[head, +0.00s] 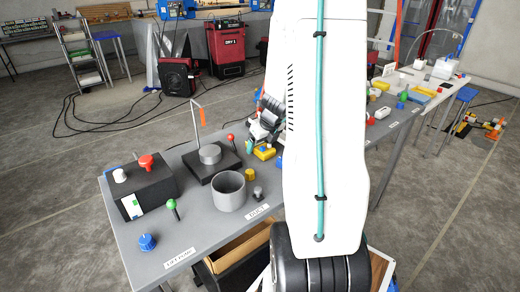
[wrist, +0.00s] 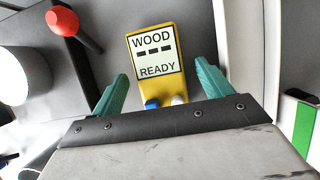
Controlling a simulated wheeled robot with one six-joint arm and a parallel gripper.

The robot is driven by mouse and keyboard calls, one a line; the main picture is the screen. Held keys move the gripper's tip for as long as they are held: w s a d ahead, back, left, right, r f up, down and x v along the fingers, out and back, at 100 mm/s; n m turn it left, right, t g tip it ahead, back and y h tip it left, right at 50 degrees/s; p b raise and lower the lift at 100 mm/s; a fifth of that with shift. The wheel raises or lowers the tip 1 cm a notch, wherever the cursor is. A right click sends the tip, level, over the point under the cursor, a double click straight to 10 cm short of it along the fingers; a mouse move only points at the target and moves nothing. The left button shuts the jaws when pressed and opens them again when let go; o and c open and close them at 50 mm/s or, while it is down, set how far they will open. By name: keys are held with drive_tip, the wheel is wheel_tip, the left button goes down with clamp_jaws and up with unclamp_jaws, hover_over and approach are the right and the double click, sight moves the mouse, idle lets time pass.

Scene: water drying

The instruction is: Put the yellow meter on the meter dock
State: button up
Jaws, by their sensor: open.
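The yellow meter (wrist: 134,45) lies in the wrist view with its screen facing up, reading "WOOD" and "READY". It has a blue and a white button at its near end. My gripper (wrist: 162,70) is open, with one green finger on each side of the meter's near end. I cannot tell whether the fingers touch it. In the head view the yellow meter (head: 264,153) shows on the grey table, partly behind my arm. I cannot make out the meter dock with certainty in either view.
A red-topped lever (wrist: 62,20) stands left of the meter. A grey cup (head: 228,190), a black box (head: 142,188) with red and white knobs, and a blue knob (head: 147,242) are on the table (head: 195,225). A green-and-white strip (wrist: 303,125) shows at right.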

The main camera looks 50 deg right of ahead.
drive_tip(key=c, duration=1.3)
drive_tip(key=shift+r, duration=0.1)
